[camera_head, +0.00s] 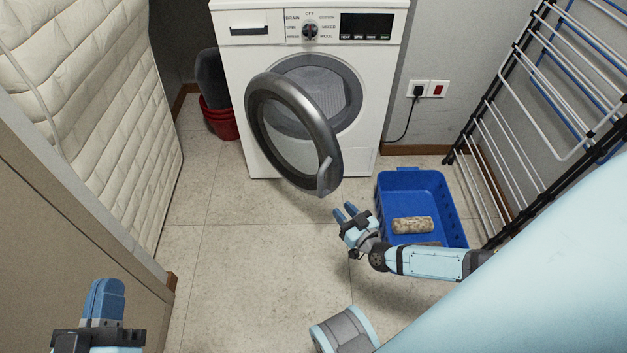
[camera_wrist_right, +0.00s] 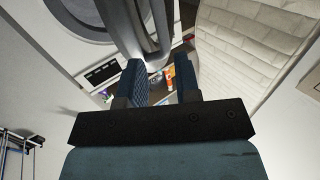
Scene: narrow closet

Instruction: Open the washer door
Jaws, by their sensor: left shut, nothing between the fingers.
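The white washer (camera_head: 232,90) stands against the back wall. Its round door (camera_head: 262,128), with a dark metallic rim, is swung out from the front, and the drum opening (camera_head: 345,85) shows behind it. The door's grey handle (camera_head: 326,178) is at its lower right edge. My right gripper (camera_head: 344,212) is open and empty, just below and to the right of the handle and apart from it. In the right wrist view its fingers (camera_wrist_right: 160,78) are spread, with the door rim (camera_wrist_right: 152,30) beyond them. My left gripper (camera_head: 104,290) is shut at the lower left, far from the washer.
A blue basket (camera_head: 455,222) holding a rolled beige item (camera_head: 413,225) sits right of my right gripper. A drying rack (camera_head: 490,150) stands at right, a quilted mattress (camera_head: 95,110) leans at left. A red bucket (camera_head: 221,120) is beside the washer. The middle floor is clear.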

